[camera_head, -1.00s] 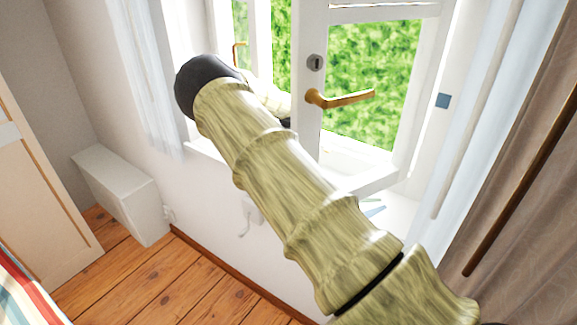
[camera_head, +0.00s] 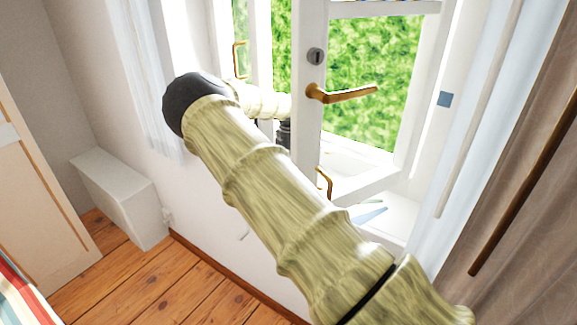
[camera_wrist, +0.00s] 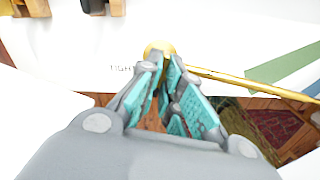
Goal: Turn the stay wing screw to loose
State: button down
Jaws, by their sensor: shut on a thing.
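In the wrist view the brass stay wing screw (camera_wrist: 160,48) shows as a rounded gold head just beyond my fingertips. My gripper (camera_wrist: 165,68), grey with teal pads, is shut on it; the fingers hide its lower part. A thin brass stay bar (camera_wrist: 255,86) runs from beside the screw to the right. Partly covered dark lettering (camera_wrist: 122,68) is on the white surface left of the screw. In the head view the window frame hides my fingertips and the screw.
The white window sash (camera_head: 308,130) with a brass handle (camera_head: 342,94) stands open beside my arm. A smaller brass fitting (camera_head: 325,182) is lower on it. A blue-green flat item (camera_head: 370,215) lies on the sill. A brown curtain (camera_head: 530,170) hangs right.

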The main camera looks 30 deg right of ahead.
jog(key=n+b, duration=0.1)
jog(key=n, duration=0.5)
jog(key=shift+d, duration=0.1)
jog(key=n+b, duration=0.1)
jog(key=n, duration=0.5)
jog(key=shift+r+n, duration=0.1)
jog(key=shift+n, duration=0.3)
jog(key=c, duration=1.6)
grip_release()
notch_tip(320, 180, up, 12)
